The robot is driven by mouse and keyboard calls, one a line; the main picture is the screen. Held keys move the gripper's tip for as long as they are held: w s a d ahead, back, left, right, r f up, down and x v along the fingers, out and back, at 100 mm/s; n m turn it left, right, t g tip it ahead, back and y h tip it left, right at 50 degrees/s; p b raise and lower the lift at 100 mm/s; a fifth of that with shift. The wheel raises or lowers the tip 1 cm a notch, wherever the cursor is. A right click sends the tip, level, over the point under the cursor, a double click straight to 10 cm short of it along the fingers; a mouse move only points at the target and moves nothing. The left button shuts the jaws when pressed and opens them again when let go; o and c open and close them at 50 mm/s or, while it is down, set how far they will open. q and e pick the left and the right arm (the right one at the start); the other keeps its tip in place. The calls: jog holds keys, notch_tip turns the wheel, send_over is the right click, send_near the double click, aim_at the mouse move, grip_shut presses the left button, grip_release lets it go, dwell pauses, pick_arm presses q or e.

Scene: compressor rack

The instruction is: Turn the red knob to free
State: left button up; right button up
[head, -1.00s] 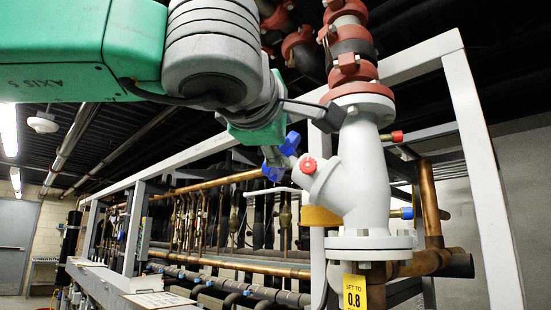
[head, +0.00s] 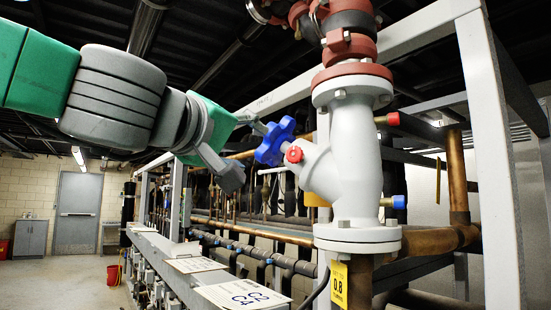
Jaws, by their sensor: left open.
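A small round red knob (head: 294,154) sits on the front of the white valve body (head: 352,175), beside the blue handwheel (head: 274,142). Which way the knob is turned is too small to tell. A second red fitting (head: 390,119) sticks out on the valve's right side, above a blue-tipped one (head: 397,202). My left gripper (head: 240,148) is open and empty, left of the blue handwheel. One dark finger pad hangs low; the upper finger reaches close to the wheel, and I cannot tell whether they touch. My right gripper is out of view.
A pale frame post (head: 490,160) stands right of the valve, with copper pipes (head: 440,240) beside it. A yellow tag (head: 338,284) hangs below the flange. A lower rack with labels (head: 240,296) runs back at left. Open floor lies further left.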

aim_at(295, 157)
pick_arm(q)
jog(key=w+d, duration=0.2)
jog(key=d, duration=0.1)
jog(key=w+d, duration=0.2)
jog(key=d, duration=0.2)
jog(key=w+d, duration=0.3)
jog(key=shift+w+d, duration=0.1)
jog(key=shift+d, duration=0.25)
jog(key=shift+w+d+r, duration=0.2)
jog(key=shift+w, duration=0.05)
jog(key=a, duration=0.1)
jog(key=w+a, duration=0.1)
jog(key=a, duration=0.1)
jog(key=w+a, duration=0.1)
jog(key=a, duration=0.1)
jog(key=shift+w+a+f, duration=0.1)
jog(key=shift+a+f, duration=0.15)
jog(key=d, duration=0.1)
jog(key=s+d, duration=0.1)
jog(key=d, duration=0.1)
jog(key=shift+s+d, duration=0.15)
jog(key=shift+d, duration=0.05)
grip_shut()
jog(key=shift+d, duration=0.2)
jog(key=shift+w+a, duration=0.35)
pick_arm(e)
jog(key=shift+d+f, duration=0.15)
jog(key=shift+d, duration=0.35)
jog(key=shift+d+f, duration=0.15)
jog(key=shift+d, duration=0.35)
